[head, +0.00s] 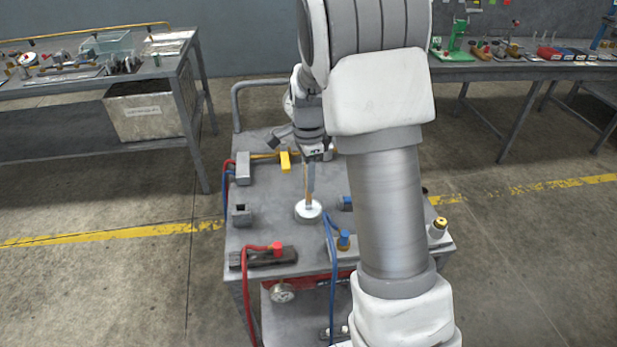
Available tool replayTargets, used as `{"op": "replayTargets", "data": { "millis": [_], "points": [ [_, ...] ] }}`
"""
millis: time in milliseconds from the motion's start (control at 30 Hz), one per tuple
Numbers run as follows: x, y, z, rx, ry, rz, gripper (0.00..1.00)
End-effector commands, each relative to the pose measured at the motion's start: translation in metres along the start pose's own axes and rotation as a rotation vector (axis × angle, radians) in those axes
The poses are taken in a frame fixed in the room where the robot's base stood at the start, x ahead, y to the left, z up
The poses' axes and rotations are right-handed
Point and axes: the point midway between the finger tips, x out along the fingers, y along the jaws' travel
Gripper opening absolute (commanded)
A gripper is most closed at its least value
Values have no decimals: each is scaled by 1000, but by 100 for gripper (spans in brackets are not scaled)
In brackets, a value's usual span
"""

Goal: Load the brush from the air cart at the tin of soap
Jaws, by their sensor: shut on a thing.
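The air cart (265,214) stands in front of me with a grey top. A round white tin (308,217), which looks like the soap tin, sits near the middle of the cart top. My gripper (312,158) points down above the tin and is shut on the brush (308,184), which has a thin tan and grey handle. The brush hangs roughly upright, its lower end at the tin's top; whether it touches the soap I cannot tell. My arm hides part of the cart's right side.
A yellow-handled valve (286,161), a block with a red cap (277,249) and red hose (244,290), and a blue fitting (343,240) with blue hose surround the tin. A small white bottle (437,228) stands at the right edge. Benches (180,62) stand behind; floor around the cart is clear.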

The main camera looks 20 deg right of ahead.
Motion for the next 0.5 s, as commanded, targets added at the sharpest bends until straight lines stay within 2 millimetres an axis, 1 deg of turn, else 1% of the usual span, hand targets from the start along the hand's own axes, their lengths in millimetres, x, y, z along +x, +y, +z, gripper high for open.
{"op": "replayTargets", "data": {
  "millis": [500],
  "points": [
    [-43,0,0,0,0,-1,0]
  ]
}}
